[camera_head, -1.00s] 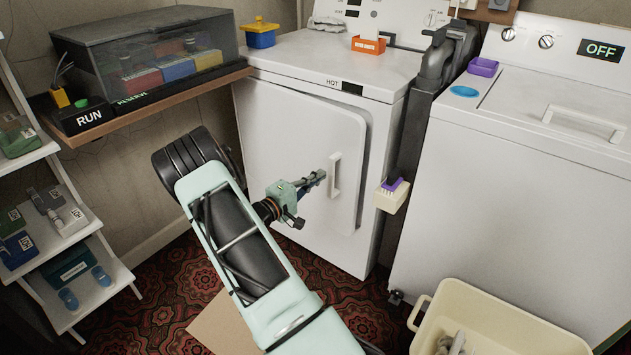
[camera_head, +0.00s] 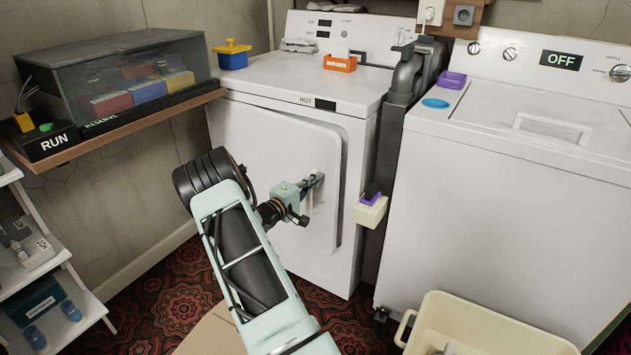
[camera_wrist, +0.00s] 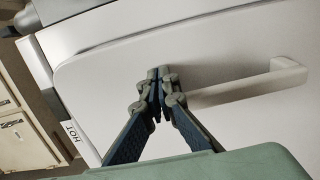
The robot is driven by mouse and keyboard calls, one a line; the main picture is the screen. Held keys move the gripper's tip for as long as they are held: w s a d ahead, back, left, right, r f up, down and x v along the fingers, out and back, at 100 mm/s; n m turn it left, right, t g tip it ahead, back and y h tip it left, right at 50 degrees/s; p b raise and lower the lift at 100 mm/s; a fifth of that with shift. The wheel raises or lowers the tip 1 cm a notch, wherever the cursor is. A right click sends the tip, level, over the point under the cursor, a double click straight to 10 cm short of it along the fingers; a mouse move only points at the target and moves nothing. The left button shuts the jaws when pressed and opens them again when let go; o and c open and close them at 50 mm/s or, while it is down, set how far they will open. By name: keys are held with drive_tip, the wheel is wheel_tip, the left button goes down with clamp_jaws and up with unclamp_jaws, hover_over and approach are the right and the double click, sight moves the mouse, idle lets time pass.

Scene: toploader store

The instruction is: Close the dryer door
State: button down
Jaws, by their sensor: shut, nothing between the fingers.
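The white dryer door (camera_head: 262,140) is on the front of the dryer (camera_head: 345,135). It sits close to the front, with a thin shadow along its top and right edges; I cannot tell whether it is fully flush. Its white handle (camera_head: 311,208) is near the right edge and partly hidden by my gripper. My gripper (camera_head: 318,178) is shut and empty, with its tips at the door face by the handle's upper end. In the wrist view, the shut fingertips (camera_wrist: 159,80) are over the door panel (camera_wrist: 110,65), next to the handle (camera_wrist: 288,75). Contact is not clear.
A washer (camera_head: 500,200) stands to the right, with a cream basket (camera_head: 480,325) before it. A small cream holder (camera_head: 370,212) is at the dryer's right side.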

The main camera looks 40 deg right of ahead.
drive_tip(key=shift+n+t, duration=0.5)
drive_tip(key=shift+t, duration=0.3)
drive_tip(key=b+x, duration=0.1)
drive_tip(key=x, duration=0.4)
drive_tip(key=shift+s+d+b, duration=0.1)
drive_tip(key=shift+d+b, duration=0.05)
drive_tip(key=shift+b, duration=0.25)
drive_tip(key=shift+a, duration=0.2)
approach(325, 172)
drive_tip(key=shift+w+a+f, duration=0.15)
drive_tip(key=shift+w+f, duration=0.3)
drive_tip(key=shift+f, duration=0.1)
